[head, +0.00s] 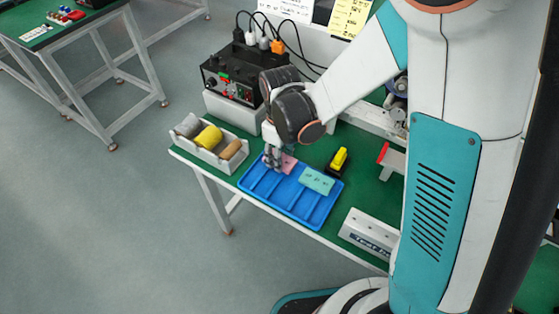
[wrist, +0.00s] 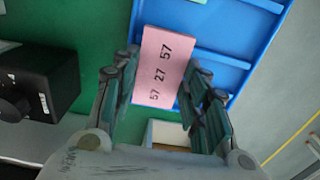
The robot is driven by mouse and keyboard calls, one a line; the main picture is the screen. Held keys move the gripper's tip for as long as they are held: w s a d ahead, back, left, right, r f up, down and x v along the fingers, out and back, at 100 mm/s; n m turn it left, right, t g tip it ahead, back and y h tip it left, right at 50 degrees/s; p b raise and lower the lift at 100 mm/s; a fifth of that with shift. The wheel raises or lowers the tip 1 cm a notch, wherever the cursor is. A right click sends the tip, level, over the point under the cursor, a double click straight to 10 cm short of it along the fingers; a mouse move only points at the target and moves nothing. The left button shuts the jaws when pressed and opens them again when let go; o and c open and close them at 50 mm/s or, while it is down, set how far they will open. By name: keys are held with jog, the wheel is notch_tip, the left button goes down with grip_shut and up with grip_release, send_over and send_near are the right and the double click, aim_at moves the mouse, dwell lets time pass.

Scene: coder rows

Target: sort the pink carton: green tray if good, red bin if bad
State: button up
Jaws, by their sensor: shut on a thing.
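The pink carton (head: 289,163) is at the far left part of the blue tray (head: 262,195), partly hidden by my gripper (head: 273,163) in the head view. In the wrist view the carton (wrist: 165,52) shows a pink face printed with the numbers 57, 27, 57. My gripper (wrist: 163,68) has one finger on each side of the carton and is shut on it. I cannot tell whether the carton touches the tray or is slightly above it. I see no clear green tray or red bin.
A teal carton (head: 317,180) lies on the blue tray. A yellow and black device (head: 339,160) stands behind it. A light box with rolls (head: 208,138) is to the left, a black coder unit (head: 228,82) behind. A red-edged object (head: 384,153) shows beside my arm.

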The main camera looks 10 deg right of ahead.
jog(key=shift+r+p, duration=1.25)
jog(key=shift+r, duration=0.75)
